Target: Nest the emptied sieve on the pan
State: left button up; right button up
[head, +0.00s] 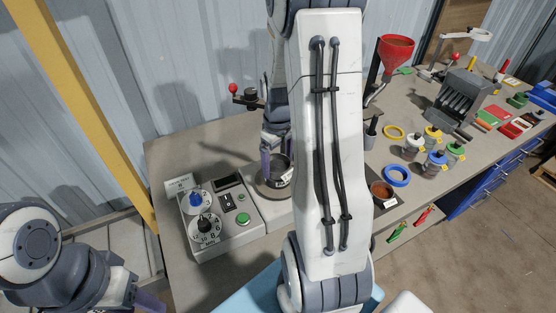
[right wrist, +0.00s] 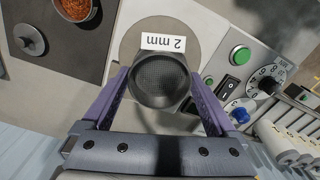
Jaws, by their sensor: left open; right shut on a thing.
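The sieve (right wrist: 160,78) is a dark round cup with a bare mesh floor and a white "2 mm" label (right wrist: 163,42). My right gripper (right wrist: 155,98) is shut on it, a purple finger on each side. In the head view the sieve (head: 279,171) is held upright above the round plate of the machine by the control box, partly behind my right arm. My left gripper (head: 148,301) is open at the lower left edge, mostly cut off.
The control box (head: 217,221) with dials stands left of the sieve. A dish of reddish-brown granules (head: 381,190) sits on a dark mat to the right. Blue (head: 397,176) and yellow (head: 393,132) rings, several capped jars and a red funnel (head: 396,50) stand further right.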

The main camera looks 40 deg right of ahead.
aim_at(279, 170)
jog(key=shift+s, duration=0.1)
dwell(0.7)
jog(key=o, duration=1.2)
jog(key=shift+r, duration=0.1)
notch_tip(279, 170, up, 10)
jog(key=s+a+n, duration=0.2)
jog(key=a+n, duration=0.1)
jog(key=a, duration=1.5)
jog(key=s+a+n, duration=0.1)
jog(key=s+a, duration=0.3)
jog(key=s+a+n, duration=0.1)
jog(key=s+a, duration=0.3)
jog(key=s, duration=0.1)
jog(key=s+a+f+n+y, duration=0.1)
jog(key=s+a, duration=0.4)
jog(key=shift+b, duration=0.4)
